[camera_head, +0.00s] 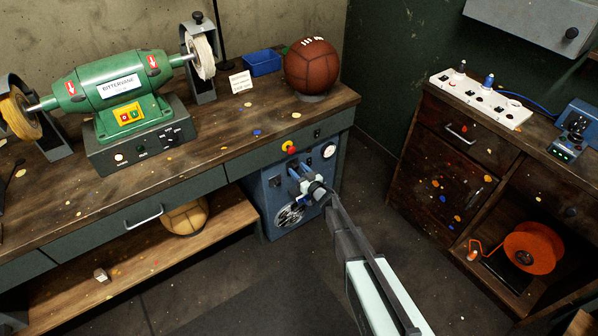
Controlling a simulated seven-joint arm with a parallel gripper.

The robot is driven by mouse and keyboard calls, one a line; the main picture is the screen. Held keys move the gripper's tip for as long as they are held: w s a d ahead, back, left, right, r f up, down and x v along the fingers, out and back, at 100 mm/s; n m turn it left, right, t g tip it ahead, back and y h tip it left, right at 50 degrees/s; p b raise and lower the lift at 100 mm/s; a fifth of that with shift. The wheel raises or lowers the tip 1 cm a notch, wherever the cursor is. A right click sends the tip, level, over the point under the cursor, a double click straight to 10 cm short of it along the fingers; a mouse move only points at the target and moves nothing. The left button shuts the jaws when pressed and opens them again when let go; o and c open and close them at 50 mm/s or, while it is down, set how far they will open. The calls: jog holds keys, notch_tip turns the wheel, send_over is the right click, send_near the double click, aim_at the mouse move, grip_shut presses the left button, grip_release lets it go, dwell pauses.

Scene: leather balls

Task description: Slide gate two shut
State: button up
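No part marked gate two can be made out in this view. A blue cabinet (273,207) stands under the right end of the bench. It has a red and yellow button, a round gauge and a round vent low on its front. My gripper (299,174) is in front of this cabinet, and my arm reaches up to it from the bottom right. The gripper covers part of the cabinet front. Its fingers are too small to show whether they are apart or touch anything. Grey hoods stand by the two wheels of the green grinder (112,88).
The wooden bench (235,135) carries a brown leather ball (311,66), a blue tray (262,63) and a small card. A tan ball (185,217) is on the lower shelf. A cabinet at right bears a power strip (480,98). The floor between is clear.

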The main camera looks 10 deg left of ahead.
grip_shut()
dwell(0.4)
jog(key=shift+f, duration=2.5)
jog(key=shift+o, duration=0.4)
grip_release()
jog(key=shift+d, duration=0.1)
jog(key=v, duration=1.3)
jog(key=shift+s+d, duration=0.2)
jog(key=shift+s, duration=0.1)
